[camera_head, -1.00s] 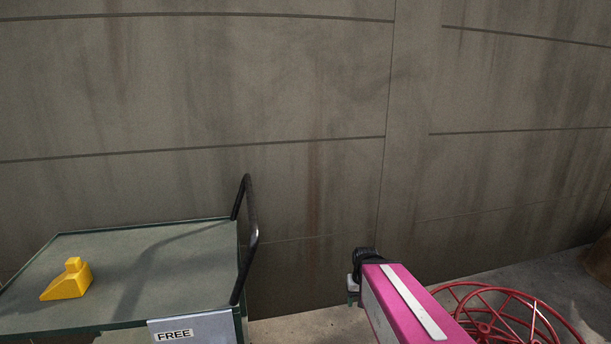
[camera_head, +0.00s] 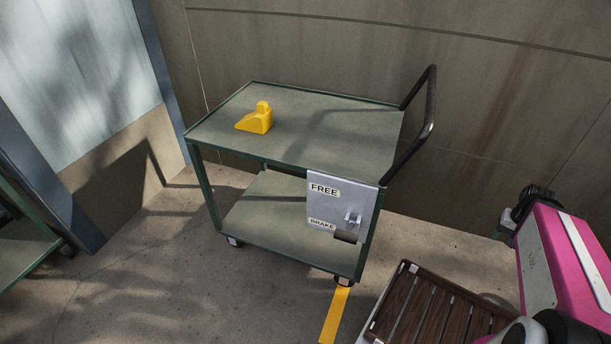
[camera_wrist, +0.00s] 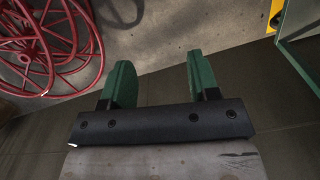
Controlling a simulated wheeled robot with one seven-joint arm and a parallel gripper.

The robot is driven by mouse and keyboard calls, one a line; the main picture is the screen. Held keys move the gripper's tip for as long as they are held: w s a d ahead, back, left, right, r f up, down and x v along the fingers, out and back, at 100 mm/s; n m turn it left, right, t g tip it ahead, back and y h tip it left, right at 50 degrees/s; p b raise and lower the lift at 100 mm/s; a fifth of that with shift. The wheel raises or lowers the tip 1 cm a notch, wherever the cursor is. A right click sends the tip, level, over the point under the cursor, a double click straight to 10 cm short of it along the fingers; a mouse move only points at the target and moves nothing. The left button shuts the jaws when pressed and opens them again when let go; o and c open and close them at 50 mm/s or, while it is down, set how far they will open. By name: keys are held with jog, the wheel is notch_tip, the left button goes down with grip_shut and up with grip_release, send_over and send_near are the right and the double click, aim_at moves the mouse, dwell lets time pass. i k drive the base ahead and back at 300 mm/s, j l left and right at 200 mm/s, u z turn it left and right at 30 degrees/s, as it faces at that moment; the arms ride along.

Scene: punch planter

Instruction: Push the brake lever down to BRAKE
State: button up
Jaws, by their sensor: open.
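A green two-shelf cart stands against the wall in the head view. A grey brake plate (camera_head: 342,196) hangs at its front right corner, marked FREE at the top and BRAKE at the bottom. The brake lever (camera_head: 346,236) has a dark grip beside the BRAKE label, low on the plate, below a light metal pivot. My gripper (camera_wrist: 160,80) is open and empty, with two green fingers apart in the wrist view. In the head view it is far to the right of the lever, partly hidden by my pink arm, and does not touch the cart.
A yellow wheel chock (camera_head: 256,118) lies on the cart top (camera_head: 330,125). A black push handle (camera_head: 428,110) rises at the cart's right end. A slatted wooden crate (camera_head: 430,310) stands in front right. Red wheels (camera_wrist: 45,40) show in the wrist view. Floor left of the crate is open.

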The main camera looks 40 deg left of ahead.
aim_at(346, 235)
jog(key=k+j+u, duration=0.25)
jog(key=k, duration=0.2)
jog(key=k+j+u, duration=0.25)
jog(key=k, duration=0.15)
jog(key=k+j+u, duration=0.2)
jog(key=k, duration=0.25)
jog(key=k+j+u, duration=0.25)
jog(key=k, duration=0.15)
jog(key=l, duration=0.1)
